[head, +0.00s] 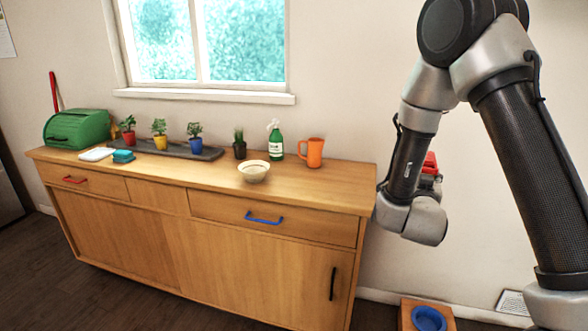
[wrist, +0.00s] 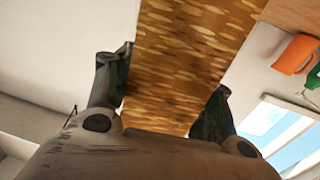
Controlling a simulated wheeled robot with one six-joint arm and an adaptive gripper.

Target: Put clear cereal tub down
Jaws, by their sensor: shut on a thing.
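The clear cereal tub (wrist: 195,50), full of golden-brown flakes, fills the middle of the wrist view. My gripper (wrist: 172,72) is shut on it, with one dark finger on each side. The tub's far end runs out of the picture at the top. In the head view my arm's wrist hangs to the right of the wooden counter (head: 215,176) and hides my gripper's fingers. A small red part (head: 430,163) shows behind the wrist; I cannot tell whether it belongs to the tub.
An orange mug (head: 311,152), green spray bottle (head: 276,143) and bowl (head: 254,171) stand on the counter. Potted plants on a dark tray (head: 175,149) and a green bin (head: 77,129) are further left. The counter's right front is clear.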

